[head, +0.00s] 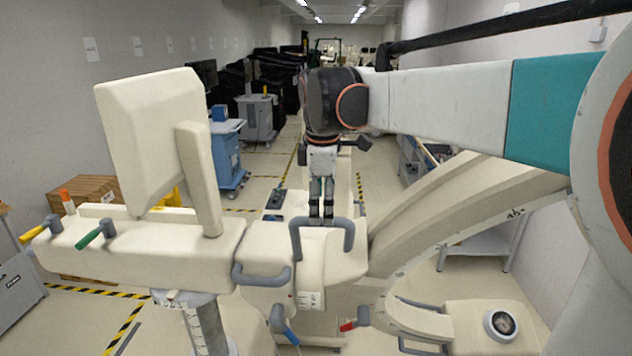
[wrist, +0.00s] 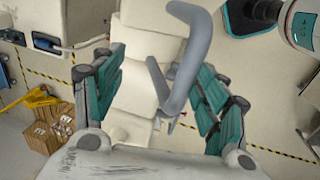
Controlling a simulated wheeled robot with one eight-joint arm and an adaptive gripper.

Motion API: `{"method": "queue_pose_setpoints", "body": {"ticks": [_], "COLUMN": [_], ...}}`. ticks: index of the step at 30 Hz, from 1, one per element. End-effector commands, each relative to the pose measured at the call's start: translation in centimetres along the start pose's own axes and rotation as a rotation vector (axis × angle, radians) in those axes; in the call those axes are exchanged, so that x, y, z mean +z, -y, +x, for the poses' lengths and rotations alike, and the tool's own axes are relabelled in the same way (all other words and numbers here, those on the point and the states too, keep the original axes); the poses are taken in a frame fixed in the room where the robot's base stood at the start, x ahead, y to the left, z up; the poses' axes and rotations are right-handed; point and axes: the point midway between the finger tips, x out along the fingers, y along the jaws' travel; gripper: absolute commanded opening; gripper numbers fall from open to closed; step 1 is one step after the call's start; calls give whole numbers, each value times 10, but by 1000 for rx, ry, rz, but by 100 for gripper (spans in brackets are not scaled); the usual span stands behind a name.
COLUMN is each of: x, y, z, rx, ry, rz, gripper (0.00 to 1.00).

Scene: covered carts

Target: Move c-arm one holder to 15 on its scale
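The c-arm is a cream machine with a large curved arc (head: 440,215) at the right in the head view. The arc's edge bears scale marks; 45 is readable, the others are too small to read for certain. A cream holder block (head: 345,265) stands at the arc's left end, with grey bar handles (head: 347,236). My gripper (head: 322,217) points down at the handle on top of this block. In the wrist view my gripper (wrist: 155,75) is open, its teal fingers apart on both sides of the grey handle (wrist: 188,60). Gaps show beside the handle; contact is not visible.
A cream horizontal arm (head: 150,245) with yellow, green and orange levers lies left, above a marked column (head: 207,325). Blue and red levers sit low in front. A blue cart (head: 228,155) and grey cart (head: 257,118) stand behind. Cardboard boxes (wrist: 48,125) lie left.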

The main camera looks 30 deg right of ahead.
Motion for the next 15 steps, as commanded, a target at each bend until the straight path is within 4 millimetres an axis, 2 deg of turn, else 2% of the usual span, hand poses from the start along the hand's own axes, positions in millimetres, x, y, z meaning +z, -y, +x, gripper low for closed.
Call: {"method": "queue_pose_setpoints", "body": {"ticks": [15], "x": [2], "y": [-2], "z": [0], "rx": [11], "ry": [4], "rz": [0], "gripper": [44]}}
